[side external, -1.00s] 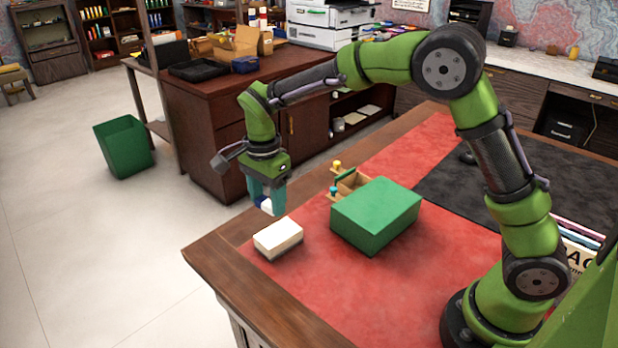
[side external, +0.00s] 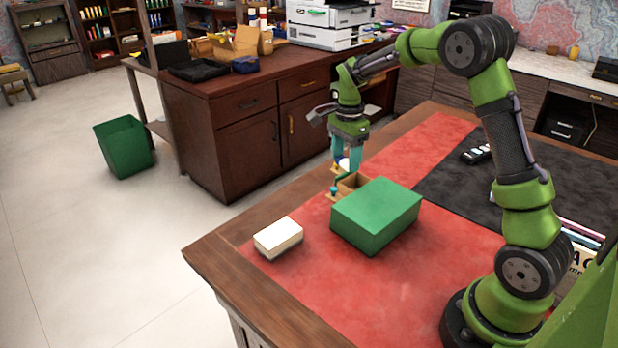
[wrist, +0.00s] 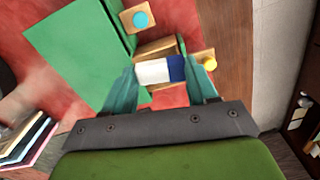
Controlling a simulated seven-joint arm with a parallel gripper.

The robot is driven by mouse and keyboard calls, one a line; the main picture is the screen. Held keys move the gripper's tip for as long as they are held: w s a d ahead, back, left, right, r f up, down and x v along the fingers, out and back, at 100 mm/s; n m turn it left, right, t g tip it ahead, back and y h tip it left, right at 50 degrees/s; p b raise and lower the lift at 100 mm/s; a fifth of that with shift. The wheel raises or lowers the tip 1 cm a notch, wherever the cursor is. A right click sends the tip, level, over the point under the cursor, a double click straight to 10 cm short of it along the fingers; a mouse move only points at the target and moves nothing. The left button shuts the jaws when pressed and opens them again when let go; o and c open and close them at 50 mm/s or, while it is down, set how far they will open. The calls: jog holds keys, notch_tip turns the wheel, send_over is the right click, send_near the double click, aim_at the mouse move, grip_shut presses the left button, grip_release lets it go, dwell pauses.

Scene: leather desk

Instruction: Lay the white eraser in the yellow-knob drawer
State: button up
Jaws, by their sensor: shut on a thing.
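My gripper (side external: 347,158) is shut on the white eraser (side external: 345,164), which has a dark blue band. In the wrist view the eraser (wrist: 153,71) lies crosswise between the teal fingertips (wrist: 164,80), white end left and blue end right. It is held above the yellow-knob drawer (wrist: 203,60), which is pulled out from the green box (side external: 375,215). In the side view the gripper hides much of that drawer. The blue-knob drawer (wrist: 139,19) is beside it, its front nearer the green box. Its blue knob also shows in the side view (side external: 334,191).
A cream-topped block (side external: 278,237) lies on the red desk mat (side external: 330,285) left of the green box. A dark remote-like object (side external: 476,151) lies on the black mat. The desk's wooden edge (side external: 240,310) runs along the front left.

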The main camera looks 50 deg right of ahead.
jog(key=shift+n, duration=0.9)
jog(key=shift+s+d+f, duration=0.3)
jog(key=shift+d+f, duration=0.4)
jog(key=shift+s+d+f, duration=0.3)
jog(key=shift+d+f, duration=0.35)
jog(key=shift+f, duration=0.1)
jog(key=shift+s+d+f, duration=0.3)
jog(key=shift+d+f, duration=0.4)
jog(key=o, duration=1)
